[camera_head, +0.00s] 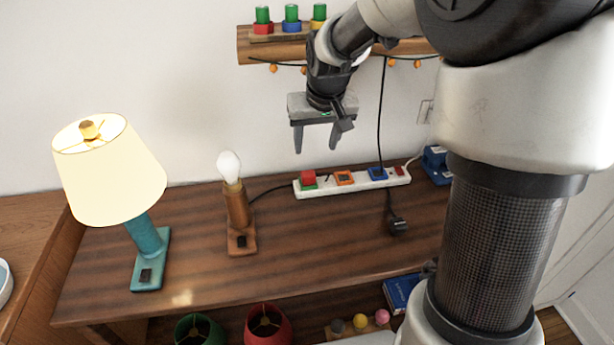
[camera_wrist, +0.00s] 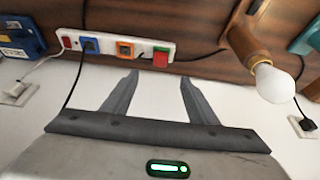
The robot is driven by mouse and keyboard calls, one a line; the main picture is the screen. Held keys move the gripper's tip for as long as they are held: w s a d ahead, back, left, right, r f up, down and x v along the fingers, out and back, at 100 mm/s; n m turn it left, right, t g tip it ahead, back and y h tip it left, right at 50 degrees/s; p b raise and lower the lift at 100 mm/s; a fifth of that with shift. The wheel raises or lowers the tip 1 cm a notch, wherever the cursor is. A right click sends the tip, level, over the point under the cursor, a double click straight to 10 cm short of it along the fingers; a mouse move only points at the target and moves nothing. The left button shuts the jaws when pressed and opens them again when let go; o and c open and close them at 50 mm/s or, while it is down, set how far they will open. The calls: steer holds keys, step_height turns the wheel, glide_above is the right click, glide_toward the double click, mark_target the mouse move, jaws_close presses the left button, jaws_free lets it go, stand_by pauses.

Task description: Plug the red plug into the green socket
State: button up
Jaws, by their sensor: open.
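The red plug (camera_head: 308,175) sits at the green socket (camera_head: 309,187), at the left end of the white power strip on the wooden table. Green shows along its edge, and I cannot tell how deep it is seated. The wrist view also shows the red plug (camera_wrist: 160,60) and the green socket's edge (camera_wrist: 161,49). A black cable runs from it toward the bulb lamp. My gripper (camera_head: 315,149) is open and empty, above and behind the strip, apart from the plug. Its two fingers also show spread in the wrist view (camera_wrist: 159,76).
The power strip (camera_head: 326,187) also has an orange socket (camera_head: 344,178) and a blue plug (camera_head: 377,173). The bare-bulb lamp (camera_head: 238,215) stands left of the strip; a shaded lamp (camera_head: 110,175) is lit farther left. A black plug (camera_head: 397,226) hangs or lies in front. A shelf (camera_head: 275,50) is above.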

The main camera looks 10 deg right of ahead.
steer(key=b, duration=0.2)
glide_above(308, 174)
steer(key=s, duration=0.4)
step_height(308, 174, down, 10)
steer(key=f, duration=0.1)
steer(key=shift+w+d+r, duration=0.1)
steer(key=shift+w+d, duration=0.05)
steer(key=shift+w, duration=0.2)
steer(key=x, duration=0.2)
steer(key=b+x, duration=0.1)
steer(key=x, duration=0.2)
steer(key=shift+w, duration=0.4)
steer(key=c, duration=1.2)
steer(key=shift+o, duration=0.2)
steer(key=shift+r, duration=0.1)
